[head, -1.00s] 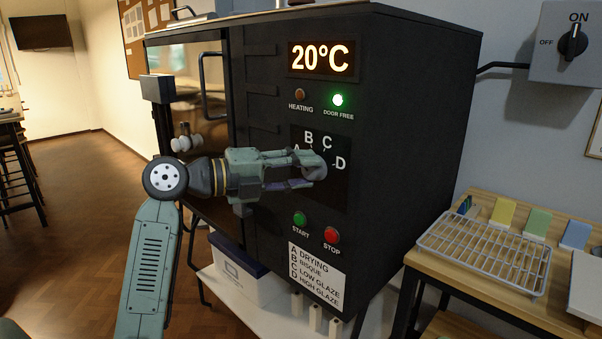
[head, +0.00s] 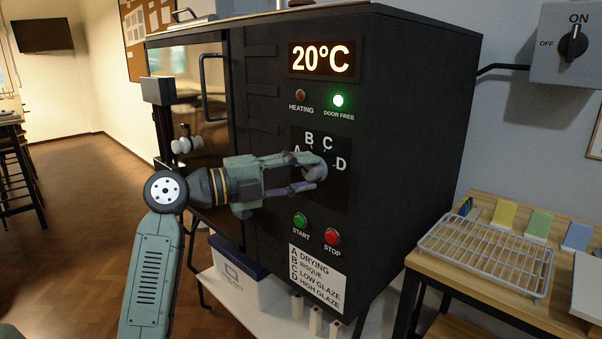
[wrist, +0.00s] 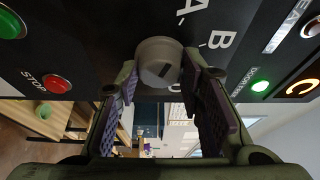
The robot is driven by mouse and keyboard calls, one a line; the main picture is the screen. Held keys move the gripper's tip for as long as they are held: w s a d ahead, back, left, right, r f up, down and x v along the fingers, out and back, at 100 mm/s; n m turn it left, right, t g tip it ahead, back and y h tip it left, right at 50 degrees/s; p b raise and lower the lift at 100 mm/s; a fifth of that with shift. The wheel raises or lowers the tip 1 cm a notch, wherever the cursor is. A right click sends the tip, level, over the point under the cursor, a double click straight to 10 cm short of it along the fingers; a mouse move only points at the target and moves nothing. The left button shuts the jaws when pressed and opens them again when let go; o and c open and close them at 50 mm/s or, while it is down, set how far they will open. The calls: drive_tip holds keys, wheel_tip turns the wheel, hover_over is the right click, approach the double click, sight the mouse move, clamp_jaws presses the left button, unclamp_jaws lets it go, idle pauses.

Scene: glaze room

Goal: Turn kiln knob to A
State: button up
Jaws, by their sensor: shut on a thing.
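The kiln (head: 410,130) is a large black box with a control panel facing me. Its round grey knob (head: 318,171) sits below the letters A, B, C and D. My gripper (head: 311,174) has one finger on the upper side of the knob and one on the lower, shut on it. In the wrist view the knob (wrist: 157,56) is between the fingertips, with A and B printed close by. A dark mark shows on the knob's face, but I cannot tell which letter it points to. C and D are not readable in the wrist view.
The display (head: 320,60) reads 20°C and the green DOOR FREE lamp (head: 338,100) is lit. The green START button (head: 300,220) and red STOP button (head: 332,237) sit just below the knob. A wooden table (head: 420,262) with a wire rack (head: 490,253) stands at right.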

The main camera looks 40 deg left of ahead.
drive_tip(key=o, duration=1.2)
drive_tip(key=shift+c, duration=0.2)
drive_tip(key=v, duration=1.2)
